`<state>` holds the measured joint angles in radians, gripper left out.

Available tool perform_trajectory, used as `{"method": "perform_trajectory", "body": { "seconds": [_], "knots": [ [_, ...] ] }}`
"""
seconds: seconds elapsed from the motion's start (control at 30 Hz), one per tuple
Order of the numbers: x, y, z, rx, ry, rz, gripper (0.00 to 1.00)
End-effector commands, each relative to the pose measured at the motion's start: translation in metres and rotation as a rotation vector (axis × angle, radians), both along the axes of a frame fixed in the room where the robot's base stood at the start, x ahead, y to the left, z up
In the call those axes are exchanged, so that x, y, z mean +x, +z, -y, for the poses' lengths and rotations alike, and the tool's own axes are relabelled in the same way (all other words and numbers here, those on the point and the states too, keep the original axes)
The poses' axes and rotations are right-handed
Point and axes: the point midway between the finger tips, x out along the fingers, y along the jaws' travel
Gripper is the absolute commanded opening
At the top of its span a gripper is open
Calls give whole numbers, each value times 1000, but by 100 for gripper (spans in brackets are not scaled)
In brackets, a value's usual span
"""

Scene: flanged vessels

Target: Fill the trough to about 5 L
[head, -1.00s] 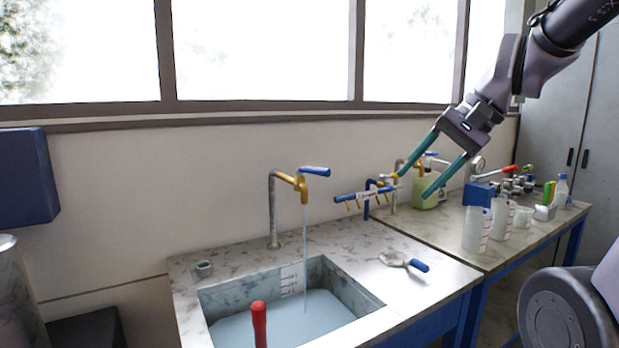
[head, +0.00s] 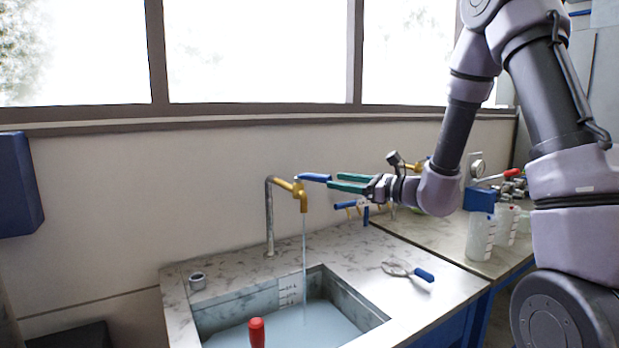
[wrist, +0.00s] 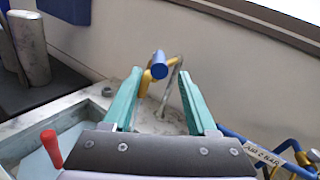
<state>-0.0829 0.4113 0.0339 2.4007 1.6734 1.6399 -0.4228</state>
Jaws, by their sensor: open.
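The brass tap (head: 288,187) stands behind the trough (head: 375,312), and a thin stream of water (head: 305,250) runs from it into the trough. The tap's blue lever handle (head: 314,178) points right, toward my gripper. The trough holds pale blue water (head: 330,322). A level scale (head: 289,290) is on its back wall; its marks are too small to read surely. My gripper (head: 335,182) has teal fingers and is open, just right of the lever's end. In the wrist view the blue lever (wrist: 159,63) shows end-on between and beyond the fingertips.
A red handle (head: 257,332) sticks up at the trough's front. A strainer with a blue grip (head: 410,271) lies on the right ledge. Blue rail hooks (head: 350,207), bottles (head: 481,236) and a blue box (head: 481,198) stand farther right.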

Motion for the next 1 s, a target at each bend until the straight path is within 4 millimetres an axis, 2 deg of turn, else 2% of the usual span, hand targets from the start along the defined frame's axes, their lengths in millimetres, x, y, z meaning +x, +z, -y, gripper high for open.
{"method": "perform_trajectory", "body": {
  "seconds": [0.3,0.5,0.63,0.93,0.97,1.0],
  "knots": [
    [27,1,-53,0,6,2,58],
    [42,0,-77,-2,4,1,58],
    [46,1,-85,-2,4,1,58],
    [47,1,-87,-2,3,1,58],
    [47,1,-87,-2,3,1,51],
    [47,1,-87,-2,3,1,35]
  ]
}}
